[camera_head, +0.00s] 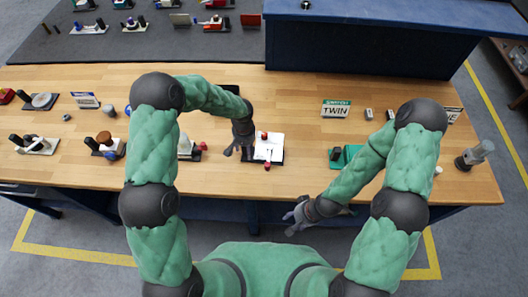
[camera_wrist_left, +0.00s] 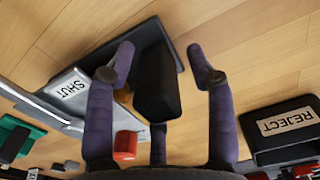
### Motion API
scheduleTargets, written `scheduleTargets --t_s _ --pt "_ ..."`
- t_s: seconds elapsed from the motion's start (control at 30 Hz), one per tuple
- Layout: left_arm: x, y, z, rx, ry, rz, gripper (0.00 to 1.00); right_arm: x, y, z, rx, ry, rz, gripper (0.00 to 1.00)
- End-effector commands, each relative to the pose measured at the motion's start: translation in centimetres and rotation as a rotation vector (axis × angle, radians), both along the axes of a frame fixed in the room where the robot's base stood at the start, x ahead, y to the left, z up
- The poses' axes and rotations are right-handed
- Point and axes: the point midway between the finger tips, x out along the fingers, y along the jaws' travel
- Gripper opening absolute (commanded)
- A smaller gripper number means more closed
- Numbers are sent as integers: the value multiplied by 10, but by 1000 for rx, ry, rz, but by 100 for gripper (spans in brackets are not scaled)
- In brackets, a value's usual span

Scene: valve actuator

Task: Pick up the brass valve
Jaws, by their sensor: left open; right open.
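In the left wrist view, a small brass-orange part (camera_wrist_left: 124,97) shows between a finger and a black block-like handle (camera_wrist_left: 157,85). It is mostly hidden, and I cannot tell if it is the brass valve. The handle stands between the spread fingers of my left gripper (camera_wrist_left: 162,62), which is open with no visible grip. A plate labelled SHUT (camera_wrist_left: 68,88) and a red knob (camera_wrist_left: 125,145) are beside it. In the head view, my left gripper (camera_head: 232,149) is just left of the white-topped unit (camera_head: 270,150). My right gripper (camera_head: 296,217) is open and empty, off the table's front edge.
A black tray labelled REJECT (camera_wrist_left: 290,125) lies right in the wrist view. A TWIN sign (camera_head: 336,109), a green unit (camera_head: 342,156) and a brown-topped unit (camera_head: 104,138) stand on the wooden table (camera_head: 300,85). A blue cabinet (camera_head: 370,45) rises behind.

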Motion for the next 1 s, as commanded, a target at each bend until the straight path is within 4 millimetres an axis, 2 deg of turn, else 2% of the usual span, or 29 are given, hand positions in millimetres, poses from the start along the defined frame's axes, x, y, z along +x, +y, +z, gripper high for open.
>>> scheduleTargets --t_s 0.07,0.2,0.23,0.27,0.67,0.77,1.0 --pt "0 0 0 0 0 0 52 0 0 0 0 0 0 48" --pt "0 0 0 0 0 0 13 0 0 0 0 0 0 48" --pt "0 0 0 0 0 0 4 0 0 0 0 0 0 48" --pt "0 0 0 0 0 0 0 0 0 0 0 0 0 48" --pt "2 0 6 0 -4 1 0 0 0 0 0 0 0 48" --pt "2 0 18 0 -5 1 0 0 0 0 0 0 0 48" --pt "2 0 61 0 -6 2 0 0 0 0 0 0 0 48"
